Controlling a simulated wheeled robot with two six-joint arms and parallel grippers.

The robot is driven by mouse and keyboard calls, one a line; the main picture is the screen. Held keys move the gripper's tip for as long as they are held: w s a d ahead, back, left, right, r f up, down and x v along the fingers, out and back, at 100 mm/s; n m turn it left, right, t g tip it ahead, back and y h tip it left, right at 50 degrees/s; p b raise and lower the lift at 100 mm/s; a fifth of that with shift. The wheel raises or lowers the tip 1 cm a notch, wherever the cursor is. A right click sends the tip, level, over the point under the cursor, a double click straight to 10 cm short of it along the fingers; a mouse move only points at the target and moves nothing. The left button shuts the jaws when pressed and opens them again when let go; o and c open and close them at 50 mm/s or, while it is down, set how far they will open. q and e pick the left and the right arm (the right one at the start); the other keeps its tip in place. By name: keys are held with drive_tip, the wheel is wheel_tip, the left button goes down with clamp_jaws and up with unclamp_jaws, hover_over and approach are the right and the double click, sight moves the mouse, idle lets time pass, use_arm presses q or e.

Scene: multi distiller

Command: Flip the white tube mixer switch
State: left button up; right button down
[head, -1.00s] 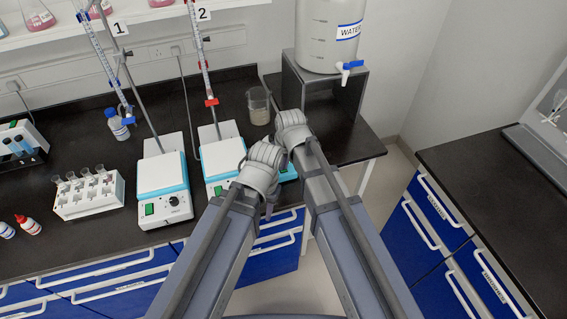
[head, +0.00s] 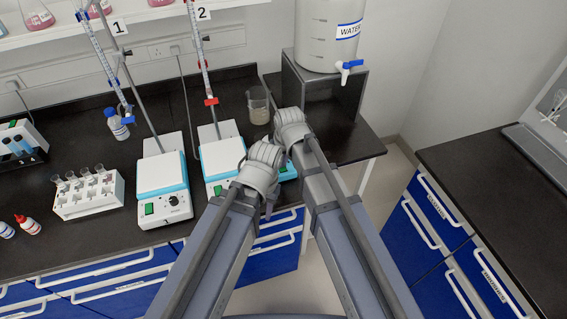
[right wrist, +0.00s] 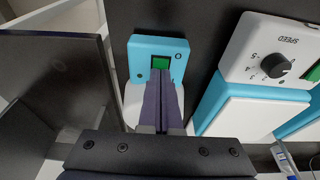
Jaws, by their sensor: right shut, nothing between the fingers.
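The tube mixer (right wrist: 177,49) shows in the right wrist view with a light blue front and a white part partly hidden under my fingers. Its green switch (right wrist: 160,63) is set in the blue front, at the top centre of that view. My right gripper (right wrist: 160,78) is shut and empty, with its tips right at the switch. I cannot tell whether they touch it. In the head view, my right wrist hides most of the mixer (head: 288,173).
Two hot plates (head: 162,175) (head: 221,157) with burette stands are left of my wrists. A beaker (head: 258,106) stands behind them. A water container (head: 327,35) sits on a grey stand (head: 345,98). A test tube rack (head: 90,198) is at the left.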

drive_tip(key=shift+w+a+r, duration=0.1)
drive_tip(key=shift+w, duration=0.2)
drive_tip(key=shift+r+p, duration=0.45)
drive_tip(key=shift+p, duration=0.05)
drive_tip(key=p+v, duration=0.4)
drive_tip(key=shift+w+r, duration=0.1)
drive_tip(key=shift+w, duration=0.05)
drive_tip(key=s+d+r+p, duration=0.1)
drive_tip(key=s+r+p, duration=0.3)
drive_tip(key=r+p, duration=0.3)
drive_tip(key=shift+s+d+r+p, duration=0.15)
drive_tip(key=shift+r+p, duration=0.25)
drive_tip(key=shift+p, duration=0.05)
drive_tip(key=shift+s, duration=0.1)
